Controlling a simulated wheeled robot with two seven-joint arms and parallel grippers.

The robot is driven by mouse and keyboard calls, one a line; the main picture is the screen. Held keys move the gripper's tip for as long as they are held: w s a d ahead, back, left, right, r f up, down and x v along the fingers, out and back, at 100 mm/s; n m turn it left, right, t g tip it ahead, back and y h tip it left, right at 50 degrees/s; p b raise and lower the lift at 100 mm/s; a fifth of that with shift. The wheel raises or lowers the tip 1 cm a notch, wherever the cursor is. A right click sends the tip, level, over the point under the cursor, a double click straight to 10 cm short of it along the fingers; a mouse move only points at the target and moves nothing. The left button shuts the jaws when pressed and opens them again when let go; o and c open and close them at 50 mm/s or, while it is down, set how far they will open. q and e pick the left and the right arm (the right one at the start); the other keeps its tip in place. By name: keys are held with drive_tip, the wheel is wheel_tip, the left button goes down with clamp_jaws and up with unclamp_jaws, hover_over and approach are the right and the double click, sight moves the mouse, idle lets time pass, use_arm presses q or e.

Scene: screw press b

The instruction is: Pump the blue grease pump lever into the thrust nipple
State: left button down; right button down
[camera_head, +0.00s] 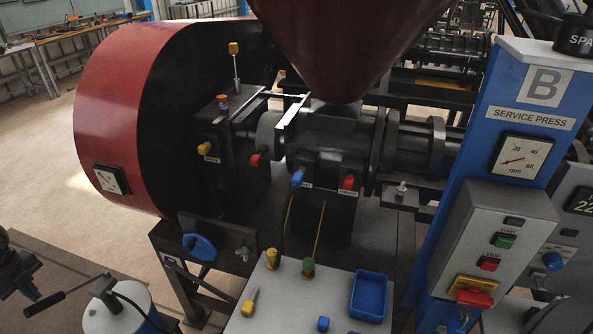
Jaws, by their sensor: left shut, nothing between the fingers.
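The grease pump (112,315) stands at the lower left, a pale drum with some blue on its side. Its lever (74,290) slopes down to the left and ends in a black grip (47,303). A dark hose bends from the pump head. My left gripper (24,283) is at the left edge, shut and empty, just left of the black grip; I cannot tell whether they touch. Small coloured caps sit on the press: yellow (204,148), red (255,160), blue (297,178) and red (349,182). Their labels are too small to read, so I cannot tell the thrust nipple. My right gripper is not in view.
A pale bench (285,295) at the front holds a blue tray (370,297), a yellow-handled tool (249,302) and small coloured pieces. A blue handle (200,247) sticks out of the press frame. A blue control column (480,130) stands right. Open floor (50,190) lies left.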

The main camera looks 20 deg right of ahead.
use_arm(q)
wheel_tip(320, 180, down, 7)
drive_tip(key=s+a+b, duration=0.2)
drive_tip(key=b, duration=0.2)
drive_tip(key=shift+s+a+r, duration=0.15)
drive_tip(key=shift+s, duration=0.2)
idle(0.3)
drive_tip(key=shift+w+d+r+p, duration=0.15)
drive_tip(key=shift+w+d+r, duration=0.3)
drive_tip(key=shift+r, duration=0.7)
drive_tip(key=shift+w+d+r+p, duration=0.15)
drive_tip(key=shift+w+d+r, duration=0.25)
drive_tip(key=shift+r, duration=0.7)
drive_tip(key=shift+w+d+r+p, duration=0.15)
drive_tip(key=shift+w+d+r, duration=0.25)
drive_tip(key=shift+r, duration=0.75)
drive_tip(key=shift+w+a, duration=0.1)
drive_tip(key=shift+f, duration=0.1)
